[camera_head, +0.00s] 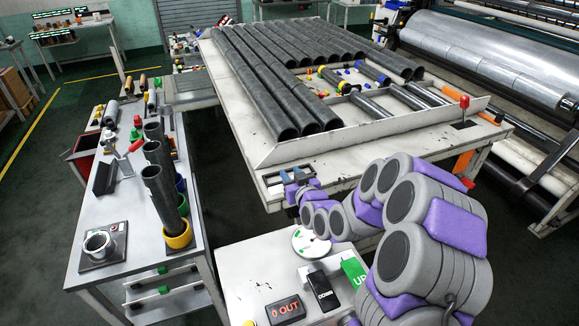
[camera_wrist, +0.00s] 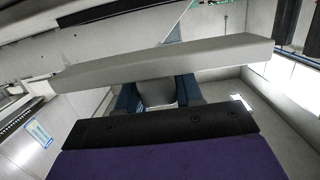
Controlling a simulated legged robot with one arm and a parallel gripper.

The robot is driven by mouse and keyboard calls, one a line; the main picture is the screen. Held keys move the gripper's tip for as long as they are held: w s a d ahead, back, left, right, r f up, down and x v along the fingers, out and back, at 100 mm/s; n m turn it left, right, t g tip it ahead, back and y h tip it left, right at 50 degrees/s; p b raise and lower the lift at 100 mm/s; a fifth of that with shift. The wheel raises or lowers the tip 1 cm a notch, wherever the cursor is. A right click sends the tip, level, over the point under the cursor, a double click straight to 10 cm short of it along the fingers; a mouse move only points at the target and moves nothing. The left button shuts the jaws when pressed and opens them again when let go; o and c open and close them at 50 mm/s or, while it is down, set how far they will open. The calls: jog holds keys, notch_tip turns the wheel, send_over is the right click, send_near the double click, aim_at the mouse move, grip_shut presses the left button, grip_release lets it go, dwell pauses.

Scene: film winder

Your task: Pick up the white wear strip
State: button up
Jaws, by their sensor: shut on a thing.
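The white wear strip (camera_wrist: 165,62) is a long pale bar lying crosswise in the wrist view, slightly tilted with its right end higher. My gripper (camera_wrist: 157,92) has its blue fingers shut on the middle of the strip, which hides the fingertips. In the head view my gripper (camera_head: 291,178) is at the near left corner of the big white table. The strip is too small there to make out clearly, and I cannot tell whether it touches the table.
The big white table (camera_head: 237,122) carries several dark tubes (camera_head: 262,85). A side bench (camera_head: 125,205) at left holds upright tubes in coloured rings. A near white stand (camera_head: 240,272) bears a round white dial (camera_head: 311,243) and a "0 OUT" display (camera_head: 286,310). Dark floor is free between them.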

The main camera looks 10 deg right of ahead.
jog(key=v, duration=0.3)
jog(key=shift+s+a+f, duration=0.15)
jog(key=shift+s+a, duration=0.05)
jog(key=shift+a, duration=0.05)
jog(key=shift+a+b+v, duration=0.2)
jog(key=shift+b+v, duration=1)
jog(key=shift+b, duration=2.15)
jog(key=shift+s+a, duration=0.1)
